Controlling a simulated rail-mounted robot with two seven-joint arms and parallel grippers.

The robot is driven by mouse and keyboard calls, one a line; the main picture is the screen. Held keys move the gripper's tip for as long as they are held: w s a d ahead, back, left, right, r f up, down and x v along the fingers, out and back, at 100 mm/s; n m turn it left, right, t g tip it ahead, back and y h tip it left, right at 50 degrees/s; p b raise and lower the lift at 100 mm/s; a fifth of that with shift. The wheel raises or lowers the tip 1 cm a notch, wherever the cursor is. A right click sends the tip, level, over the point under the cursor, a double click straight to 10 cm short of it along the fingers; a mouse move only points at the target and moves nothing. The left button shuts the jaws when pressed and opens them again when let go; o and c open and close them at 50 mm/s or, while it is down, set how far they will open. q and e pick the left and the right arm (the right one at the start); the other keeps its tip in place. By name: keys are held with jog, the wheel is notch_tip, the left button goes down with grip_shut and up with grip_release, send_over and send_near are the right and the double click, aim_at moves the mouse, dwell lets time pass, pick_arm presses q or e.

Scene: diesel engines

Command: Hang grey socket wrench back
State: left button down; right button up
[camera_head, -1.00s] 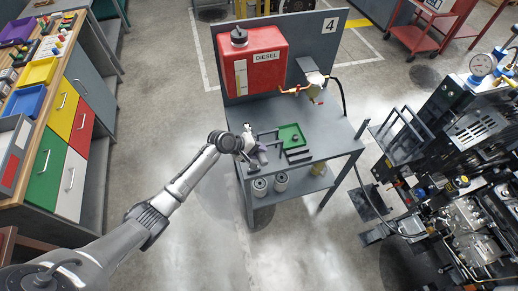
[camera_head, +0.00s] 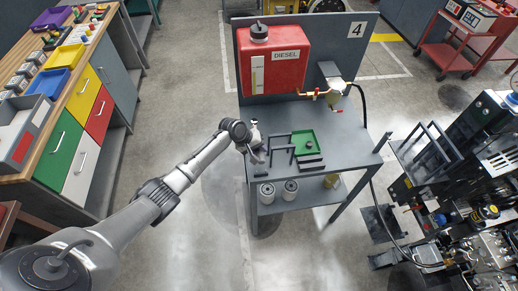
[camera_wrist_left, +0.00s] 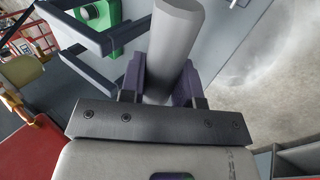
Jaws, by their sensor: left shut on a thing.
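My left gripper (camera_head: 254,150) is at the left edge of the grey workbench (camera_head: 350,143). In the left wrist view its purple fingers (camera_wrist_left: 160,85) are shut on the grey socket wrench (camera_wrist_left: 174,40). Only a thick, smooth grey handle shows clearly there; the wrench's far end is out of that view. In the head view the wrench is small and mostly hidden by the gripper. A dark bracket rack (camera_head: 280,149) stands on the bench just right of the gripper, and its arms (camera_wrist_left: 110,40) show at upper left in the wrist view. My right gripper is not in view.
A green tray (camera_head: 303,138) with a small dark part lies right of the rack. A red diesel tank (camera_head: 273,62) stands at the back of the bench. An engine (camera_head: 470,190) stands at right. Floor left of the bench is clear.

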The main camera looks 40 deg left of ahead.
pick_arm(q)
jog(key=shift+f+b, duration=1.65)
jog(key=shift+f, duration=0.05)
jog(key=shift+f+b, duration=0.45)
jog(key=shift+f, duration=0.65)
jog(key=shift+f, duration=0.55)
jog(key=shift+f, duration=0.1)
jog(key=shift+p, duration=0.4)
jog(key=c, duration=0.8)
grip_release()
jog(key=shift+f, duration=0.1)
